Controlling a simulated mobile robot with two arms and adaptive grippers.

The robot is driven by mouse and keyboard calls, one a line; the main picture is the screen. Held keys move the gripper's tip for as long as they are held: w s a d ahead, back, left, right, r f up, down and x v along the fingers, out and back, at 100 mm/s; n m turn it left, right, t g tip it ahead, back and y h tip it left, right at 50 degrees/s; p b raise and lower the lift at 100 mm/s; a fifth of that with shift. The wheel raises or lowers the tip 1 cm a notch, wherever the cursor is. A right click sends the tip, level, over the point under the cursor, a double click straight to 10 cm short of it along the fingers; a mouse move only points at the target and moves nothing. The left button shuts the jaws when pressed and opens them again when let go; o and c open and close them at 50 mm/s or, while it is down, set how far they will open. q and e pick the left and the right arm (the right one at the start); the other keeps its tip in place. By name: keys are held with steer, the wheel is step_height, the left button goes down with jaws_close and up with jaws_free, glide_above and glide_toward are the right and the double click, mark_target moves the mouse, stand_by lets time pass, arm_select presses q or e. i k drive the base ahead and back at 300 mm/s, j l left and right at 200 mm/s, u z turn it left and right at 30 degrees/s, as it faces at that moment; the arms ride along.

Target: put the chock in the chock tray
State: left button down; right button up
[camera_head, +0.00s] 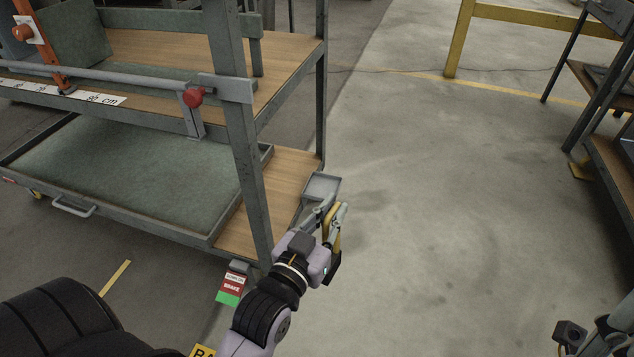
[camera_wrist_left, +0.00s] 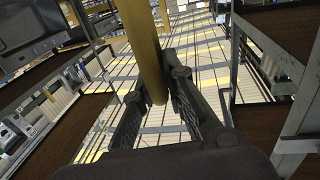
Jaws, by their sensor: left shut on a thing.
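The chock has a yellow handle (camera_head: 333,228) and a dark block (camera_head: 333,268) at its lower end. My left gripper (camera_head: 331,213) is shut on the yellow handle, off the right end of the cart. The handle also shows between the fingers in the left wrist view (camera_wrist_left: 150,60). The chock tray (camera_head: 321,186) is a small grey open tray at the right end of the cart's lower shelf. My left gripper is just in front of the tray and overlaps its lower edge in the head view. Part of my right gripper (camera_head: 588,338) shows at the lower right corner.
The cart's grey upright post (camera_head: 246,150) stands left of my left gripper. A large green-lined tray (camera_head: 125,170) lies on the lower shelf. A red and green brake pedal (camera_head: 231,288) is by the floor. Open concrete floor (camera_head: 430,200) lies to the right.

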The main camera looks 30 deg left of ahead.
mark_target(324, 188)
steer(key=i+l+u, duration=0.1)
steer(key=i+u, duration=0.25)
steer(key=i, duration=0.2)
steer(key=i+l+u, duration=0.3)
steer(key=i, duration=0.2)
steer(key=i+l+u, duration=0.35)
steer(key=i, duration=0.2)
steer(key=j, duration=0.1)
